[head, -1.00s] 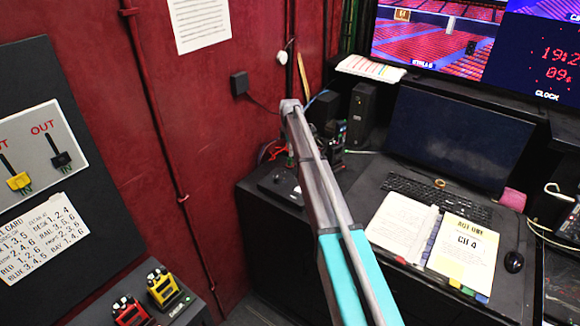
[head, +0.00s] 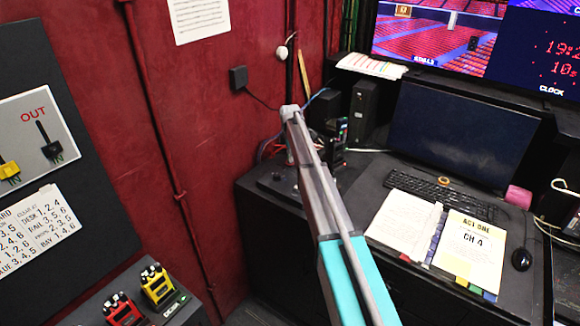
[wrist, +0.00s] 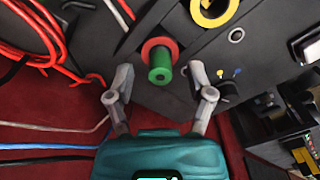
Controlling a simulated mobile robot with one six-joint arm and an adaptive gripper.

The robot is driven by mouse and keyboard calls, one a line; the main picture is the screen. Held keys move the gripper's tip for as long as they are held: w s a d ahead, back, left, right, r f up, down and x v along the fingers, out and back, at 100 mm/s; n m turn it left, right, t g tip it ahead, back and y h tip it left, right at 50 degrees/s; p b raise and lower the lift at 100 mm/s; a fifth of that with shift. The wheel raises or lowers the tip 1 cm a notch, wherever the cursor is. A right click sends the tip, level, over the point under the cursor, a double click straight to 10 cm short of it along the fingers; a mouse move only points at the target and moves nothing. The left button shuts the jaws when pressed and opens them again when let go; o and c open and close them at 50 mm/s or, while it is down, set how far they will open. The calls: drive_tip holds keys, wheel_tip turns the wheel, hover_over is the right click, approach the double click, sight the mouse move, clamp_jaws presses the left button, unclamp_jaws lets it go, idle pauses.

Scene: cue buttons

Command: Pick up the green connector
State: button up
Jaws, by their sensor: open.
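The green connector (wrist: 161,76) shows in the wrist view, a short green cylinder with a red ring (wrist: 159,50) around its far end. It sticks out from a dark grey surface (wrist: 140,92). My gripper (wrist: 161,82) is open, with one grey finger on each side of the connector in the picture. I see a gap between each finger and the connector; the exact depth is hard to tell. In the head view my arm reaches toward the back corner of the desk, and I cannot make out the connector there.
In the wrist view, red cables (wrist: 40,35) lie at left and a yellow ring (wrist: 212,10) is at top right. In the head view, a keyboard (head: 437,188), open papers (head: 404,222) and a dark monitor (head: 460,135) are right of my arm. A red wall (head: 215,130) stands left.

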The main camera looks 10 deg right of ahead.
drive_tip(key=shift+f, duration=0.35)
idle(0.4)
clamp_jaws()
